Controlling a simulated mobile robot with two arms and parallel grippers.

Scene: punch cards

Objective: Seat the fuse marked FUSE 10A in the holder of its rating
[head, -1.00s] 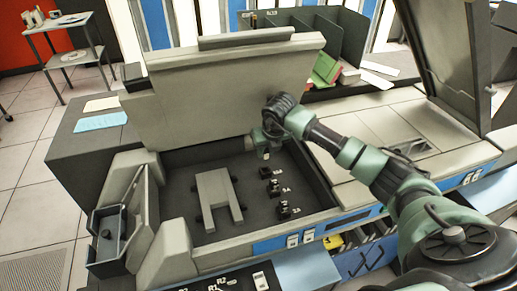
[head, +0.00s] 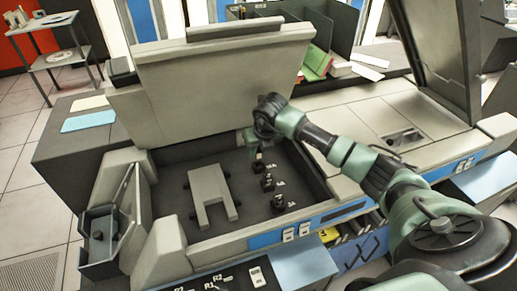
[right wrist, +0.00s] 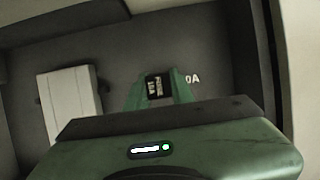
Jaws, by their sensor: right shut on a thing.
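My right gripper (head: 256,151) is shut on a dark fuse (right wrist: 159,86) in the machine's open bay. In the right wrist view, pale lettering shows on the fuse between the green fingertips (right wrist: 160,88); it is too small to read surely. In the head view the gripper is at the rearmost of three small black holders (head: 257,168). The middle holder (head: 268,183) and front holder (head: 279,203) are clear of it. A partly hidden floor label ending "0A" (right wrist: 192,79) lies right of the fuse. I cannot tell whether the fuse touches the holder. My left gripper is not in view.
A pale U-shaped block (head: 208,190) stands left of the holders; it also shows in the right wrist view (right wrist: 70,98). The raised lid (head: 205,90) stands behind the bay. The bay's walls surround the gripper.

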